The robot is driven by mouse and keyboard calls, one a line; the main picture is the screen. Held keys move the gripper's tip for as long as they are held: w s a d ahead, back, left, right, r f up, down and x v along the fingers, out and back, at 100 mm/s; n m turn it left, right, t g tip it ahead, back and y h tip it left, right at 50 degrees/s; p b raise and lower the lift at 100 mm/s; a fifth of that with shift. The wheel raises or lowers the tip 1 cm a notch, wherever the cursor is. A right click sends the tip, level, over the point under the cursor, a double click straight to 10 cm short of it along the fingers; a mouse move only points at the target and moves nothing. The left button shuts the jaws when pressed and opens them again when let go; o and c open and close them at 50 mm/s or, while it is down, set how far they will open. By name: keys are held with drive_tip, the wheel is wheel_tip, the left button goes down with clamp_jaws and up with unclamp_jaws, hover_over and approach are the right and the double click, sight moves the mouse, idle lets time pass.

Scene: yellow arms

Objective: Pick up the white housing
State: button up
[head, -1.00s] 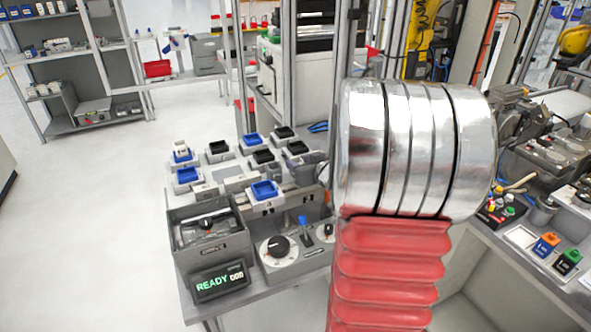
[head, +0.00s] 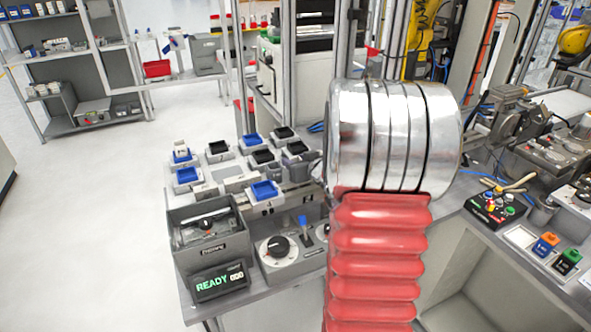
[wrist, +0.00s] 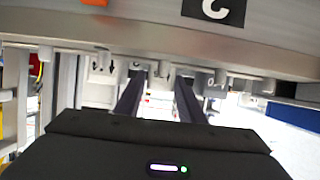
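A small white block (head: 181,149), which may be the white housing, sits in a blue-lined holder at the back left of the bench in the head view. It is too small to tell for certain. In the wrist view, my gripper (wrist: 158,98) has two dark fingers spread apart, with no object clearly held between them. They point toward a pale structure with small fittings and printed arrows. In the head view my gripper is hidden behind my silver and red arm, which also covers the bench's right part.
Several blue and black trays (head: 264,190) stand on the bench. A grey bin (head: 208,232), a READY display (head: 219,282) and a dial box (head: 280,249) are at its front. A second bench with a button box (head: 494,207) is at right. The floor at left is clear.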

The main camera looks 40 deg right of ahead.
drive_tip(key=c, duration=0.7)
wheel_tip(320, 180, up, 10)
idle(0.5)
drive_tip(key=shift+s, duration=0.1)
idle(0.5)
